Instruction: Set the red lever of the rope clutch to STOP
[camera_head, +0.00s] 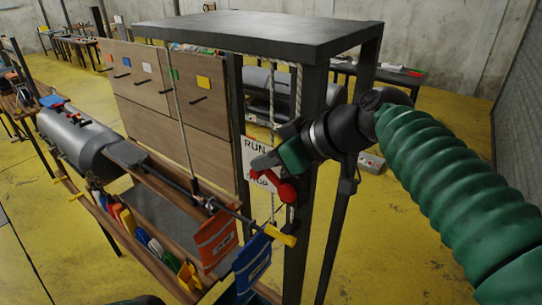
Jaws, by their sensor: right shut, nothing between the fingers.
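The rope clutch's red lever (284,187) is on the front post of the dark metal frame. Its handle points left and slightly up from the pivot. My right gripper (258,162) comes in from the right, shut and empty, in front of the sign and just above the lever handle. I cannot tell whether it touches the lever. My left gripper is out of view.
A rope (181,110) hangs in front of wooden panels. The frame's dark top (260,32) overhangs my right gripper. Yellow floor is open at right.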

